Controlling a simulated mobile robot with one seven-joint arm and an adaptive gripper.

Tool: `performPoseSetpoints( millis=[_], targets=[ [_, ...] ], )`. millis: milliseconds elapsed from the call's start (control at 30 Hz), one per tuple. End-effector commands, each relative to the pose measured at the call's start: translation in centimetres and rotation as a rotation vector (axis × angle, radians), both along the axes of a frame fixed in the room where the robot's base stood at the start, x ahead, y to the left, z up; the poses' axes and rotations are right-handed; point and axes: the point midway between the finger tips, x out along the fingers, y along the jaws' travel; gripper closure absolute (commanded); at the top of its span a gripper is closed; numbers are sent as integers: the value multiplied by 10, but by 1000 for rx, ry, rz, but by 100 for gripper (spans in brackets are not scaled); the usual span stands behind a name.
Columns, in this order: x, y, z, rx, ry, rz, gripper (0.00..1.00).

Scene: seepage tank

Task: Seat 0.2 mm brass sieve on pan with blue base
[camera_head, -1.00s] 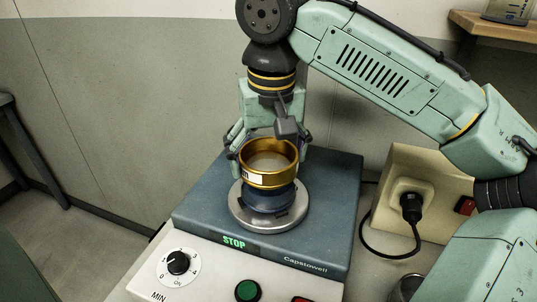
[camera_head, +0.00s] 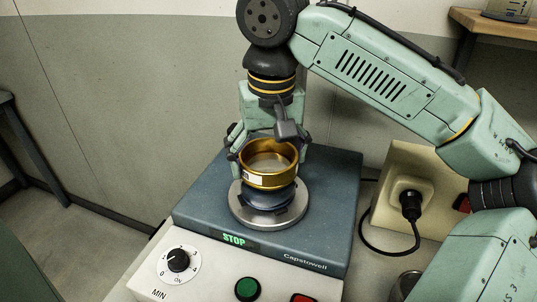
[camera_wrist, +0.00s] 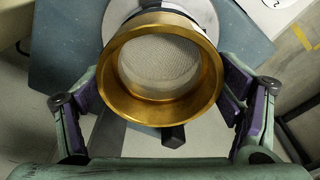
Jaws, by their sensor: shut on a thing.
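The brass sieve (camera_head: 268,180) is a gold ring with pale mesh and a small white label too small to read. It also fills the middle of the wrist view (camera_wrist: 163,110). My gripper (camera_head: 267,153) is shut on the sieve, with fingers on its left and right sides. Directly below is a dark blue piece (camera_head: 270,198), likely the pan with blue base, on the round silver plate (camera_head: 243,211) of the shaker. The sieve looks roughly level and centred over it. I cannot tell whether they touch. The sieve hides most of the pan.
The blue-grey shaker top (camera_head: 335,205) has a lit STOP display (camera_head: 233,239). Its front panel has a dial (camera_head: 178,260) and a green button (camera_head: 247,289). A cream socket box (camera_head: 425,185) with a black plug and cable stands at right. A wooden shelf (camera_head: 495,27) is at upper right.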

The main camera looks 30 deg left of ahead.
Motion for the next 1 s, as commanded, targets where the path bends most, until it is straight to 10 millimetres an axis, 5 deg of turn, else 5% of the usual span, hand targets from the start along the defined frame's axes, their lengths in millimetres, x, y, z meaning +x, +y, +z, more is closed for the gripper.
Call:
performPoseSetpoints(
  millis=[500, 533, 733, 1000],
  targets=[
    [0, 0, -14, 0, 1, 1, 48],
    [0, 0, -13, 1, 1, 1, 13],
    [0, 0, -13, 0, 0, 1, 0],
    [0, 0, -13, -1, 1, 1, 0]
  ],
)
